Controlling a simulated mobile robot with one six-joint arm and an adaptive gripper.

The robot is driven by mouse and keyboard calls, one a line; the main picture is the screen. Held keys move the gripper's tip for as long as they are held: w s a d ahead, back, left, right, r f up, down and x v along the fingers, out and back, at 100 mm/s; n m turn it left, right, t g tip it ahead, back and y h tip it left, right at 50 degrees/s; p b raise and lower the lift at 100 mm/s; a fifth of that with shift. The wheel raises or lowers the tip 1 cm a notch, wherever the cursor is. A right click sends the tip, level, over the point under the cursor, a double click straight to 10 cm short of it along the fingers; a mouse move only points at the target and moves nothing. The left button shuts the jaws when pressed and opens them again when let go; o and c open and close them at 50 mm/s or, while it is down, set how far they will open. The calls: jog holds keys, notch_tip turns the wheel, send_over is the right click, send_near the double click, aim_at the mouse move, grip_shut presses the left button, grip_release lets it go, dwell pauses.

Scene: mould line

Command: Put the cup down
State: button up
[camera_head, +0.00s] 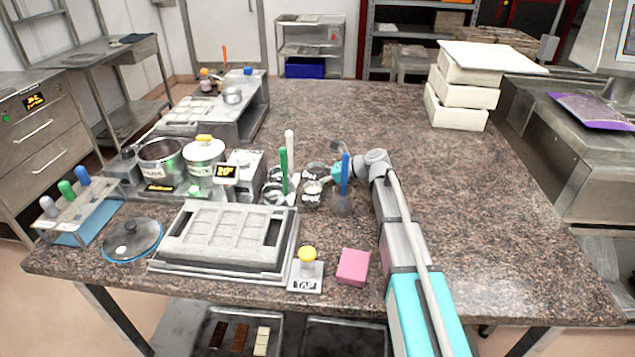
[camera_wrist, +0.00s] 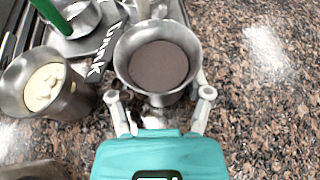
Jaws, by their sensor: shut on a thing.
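A steel cup (camera_wrist: 158,66) with smooth brown contents sits between the fingers of my gripper (camera_wrist: 163,98) in the wrist view. The fingers close around its near side, and the cup looks upright. In the head view my gripper (camera_head: 338,173) is at the group of cups in the middle of the counter, and the held cup (camera_head: 315,169) shows just left of it. I cannot tell whether its base touches the counter. A black label with white letters (camera_wrist: 103,50) lies beside it.
A second cup (camera_wrist: 44,84) with cream contents stands close on the left. A cup with a green-handled tool (camera_head: 274,192) and one with a blue-handled tool (camera_head: 343,203) are near. A white mould (camera_head: 223,237) lies in front. The speckled counter (camera_head: 470,200) is clear to the right.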

jog(key=shift+f, duration=0.15)
jog(key=shift+f, duration=0.1)
jog(key=o, duration=1.2)
jog(key=shift+r, duration=0.2)
jog(key=shift+d+r, duration=0.15)
jog(key=shift+d, duration=0.1)
jog(key=p+v, duration=0.4)
jog(key=v, duration=0.7)
jog(key=shift+s+d+p, duration=0.15)
jog(key=shift+d+p, duration=0.1)
jog(key=shift+p, duration=0.1)
